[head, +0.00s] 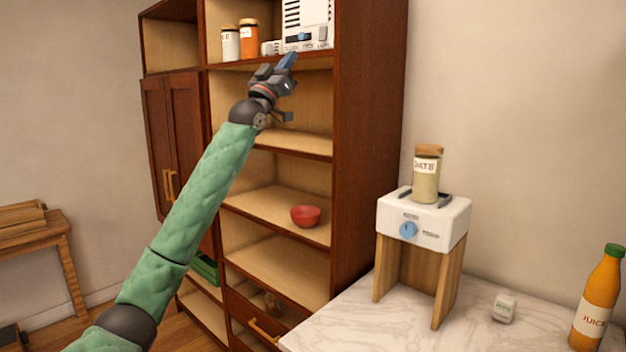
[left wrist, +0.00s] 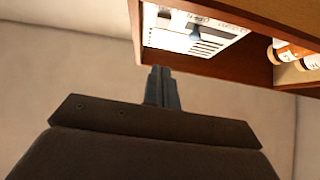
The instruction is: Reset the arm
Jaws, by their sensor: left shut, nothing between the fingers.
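My left arm, in a green padded sleeve, reaches up from the lower left in the head view. My left gripper (head: 288,62) is shut and empty, in front of the upper shelf of the brown cabinet (head: 372,130). It appears near the lower edge of a white appliance (head: 306,22) on that shelf; I cannot tell whether it touches it. In the left wrist view the closed fingers (left wrist: 161,86) point up toward the white appliance (left wrist: 195,35), seen from below. My right gripper is not in view.
Jars (head: 248,40) stand beside the appliance. A red bowl (head: 305,216) sits on a lower shelf. At right, a marble counter (head: 350,318) holds a small white-topped stand (head: 424,222) bearing an oats jar (head: 426,175), a small box (head: 504,307) and a juice bottle (head: 597,300). A wooden bench (head: 40,235) stands at left.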

